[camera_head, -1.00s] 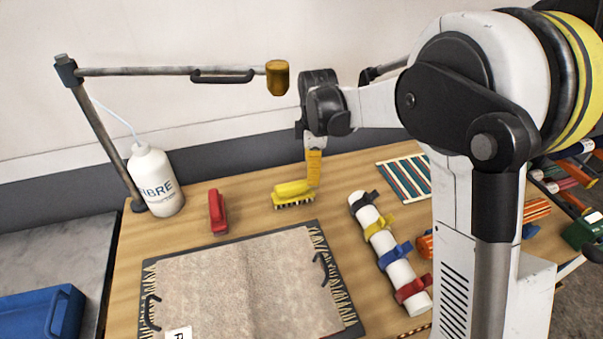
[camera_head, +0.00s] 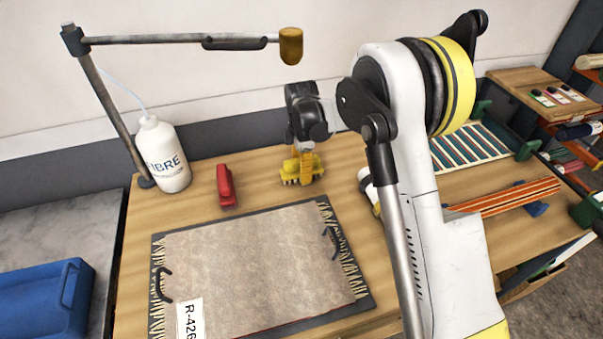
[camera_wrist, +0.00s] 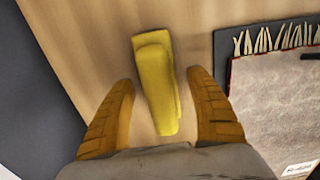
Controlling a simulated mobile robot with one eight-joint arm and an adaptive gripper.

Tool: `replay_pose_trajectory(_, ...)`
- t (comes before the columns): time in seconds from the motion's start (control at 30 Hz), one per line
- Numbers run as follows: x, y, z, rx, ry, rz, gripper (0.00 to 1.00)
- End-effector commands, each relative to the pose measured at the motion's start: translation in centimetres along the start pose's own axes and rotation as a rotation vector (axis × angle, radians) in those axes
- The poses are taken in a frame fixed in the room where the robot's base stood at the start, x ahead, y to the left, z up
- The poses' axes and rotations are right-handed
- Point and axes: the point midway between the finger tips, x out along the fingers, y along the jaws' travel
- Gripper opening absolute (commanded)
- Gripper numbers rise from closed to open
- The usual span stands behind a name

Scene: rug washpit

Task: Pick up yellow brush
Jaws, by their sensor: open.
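The yellow brush (camera_head: 290,172) lies on the wooden table, behind the framed rug sample. My gripper (camera_head: 307,158) is above and partly in front of it in the head view, pointing down. In the wrist view the yellow brush (camera_wrist: 157,84) lies lengthwise between the two orange fingers of my gripper (camera_wrist: 160,110). The fingers stand apart, with a gap on each side of the brush. Its near end is close to the gripper's palm. Its bristles are hidden in the wrist view.
A red brush (camera_head: 227,186) lies left of the yellow one. A white bottle (camera_head: 161,156) and a lamp-like arm (camera_head: 180,41) stand at the back left. The rug sample (camera_head: 260,262) fills the table front. A white roll (camera_head: 367,183) is partly hidden by my arm.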

Motion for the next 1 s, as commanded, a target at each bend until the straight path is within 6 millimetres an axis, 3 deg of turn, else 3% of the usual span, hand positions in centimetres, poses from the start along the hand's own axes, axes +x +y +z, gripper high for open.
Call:
replay_pose_trajectory(0.1, 1.4, 0.0, 0.0, 0.001, 0.0, 0.0, 0.66)
replay_pose_trajectory(0.3, 1.3, 0.0, 0.1, 0.001, 0.0, 0.0, 0.66)
replay_pose_trajectory(0.5, 1.3, 0.0, 0.1, 0.001, 0.0, 0.0, 0.06)
replay_pose_trajectory(0.83, 1.1, 0.0, 0.1, 0.001, 0.0, 0.0, 0.03)
replay_pose_trajectory(1.0, -0.5, -0.1, 0.1, 0.001, 0.0, 0.0, 0.04)
